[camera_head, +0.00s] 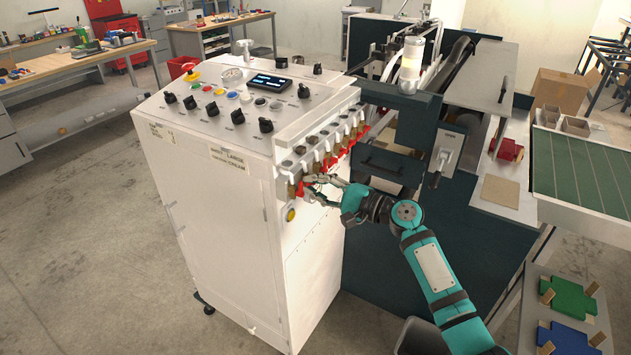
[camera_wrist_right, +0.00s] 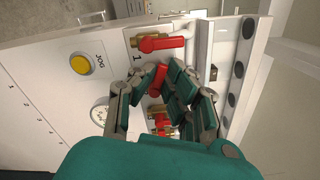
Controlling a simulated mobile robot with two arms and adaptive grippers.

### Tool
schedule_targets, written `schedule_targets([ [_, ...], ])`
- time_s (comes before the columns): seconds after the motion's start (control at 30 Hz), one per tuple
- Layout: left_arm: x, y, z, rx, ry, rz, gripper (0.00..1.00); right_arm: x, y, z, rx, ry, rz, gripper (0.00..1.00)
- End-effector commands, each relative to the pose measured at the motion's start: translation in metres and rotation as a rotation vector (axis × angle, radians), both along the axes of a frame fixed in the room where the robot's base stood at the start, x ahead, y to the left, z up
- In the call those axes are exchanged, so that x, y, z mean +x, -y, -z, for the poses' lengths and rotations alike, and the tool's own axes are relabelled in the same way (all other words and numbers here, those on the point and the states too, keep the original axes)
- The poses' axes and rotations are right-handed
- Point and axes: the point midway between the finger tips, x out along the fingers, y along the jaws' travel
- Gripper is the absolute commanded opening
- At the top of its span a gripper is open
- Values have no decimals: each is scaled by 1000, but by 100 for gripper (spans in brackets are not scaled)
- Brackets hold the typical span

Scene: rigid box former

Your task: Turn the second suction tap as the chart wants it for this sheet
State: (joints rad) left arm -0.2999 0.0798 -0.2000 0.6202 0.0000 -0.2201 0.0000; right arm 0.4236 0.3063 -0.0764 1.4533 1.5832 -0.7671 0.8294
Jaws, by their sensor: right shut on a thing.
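The suction taps stand in a row along the side of the white cabinet (camera_head: 225,220), with brass bodies and red lever handles. In the right wrist view the first tap (camera_wrist_right: 163,43), beside a printed 1, has its lever lying across the picture. The second tap's red lever (camera_wrist_right: 157,80) points differently, slanting up and down the picture. My right gripper (camera_head: 318,187) is shut on that lever; its fingers (camera_wrist_right: 160,88) hide part of the tap. A paper label (camera_head: 227,158) on the cabinet has the word LARGE; its other print is too small to read surely. My left gripper is out of view.
More red-handled taps (camera_wrist_right: 163,126) sit close beyond my fingers. Knobs and a display (camera_head: 270,82) fill the cabinet top. A dark machine (camera_head: 400,135) stands close to the right. Open floor lies left.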

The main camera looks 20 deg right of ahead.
Motion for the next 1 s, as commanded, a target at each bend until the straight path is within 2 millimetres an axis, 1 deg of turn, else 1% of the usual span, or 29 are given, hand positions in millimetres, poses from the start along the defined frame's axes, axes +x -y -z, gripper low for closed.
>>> schedule_targets([
  [0.03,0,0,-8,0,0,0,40,0,0,-4,33,-35,0,0],
  [0.6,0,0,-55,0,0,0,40,5,6,-12,426,-408,0,0],
  [0.8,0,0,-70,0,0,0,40,8,8,-14,561,-538,0,0],
  [1.0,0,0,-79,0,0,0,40,10,11,-13,680,-652,1,0],
])
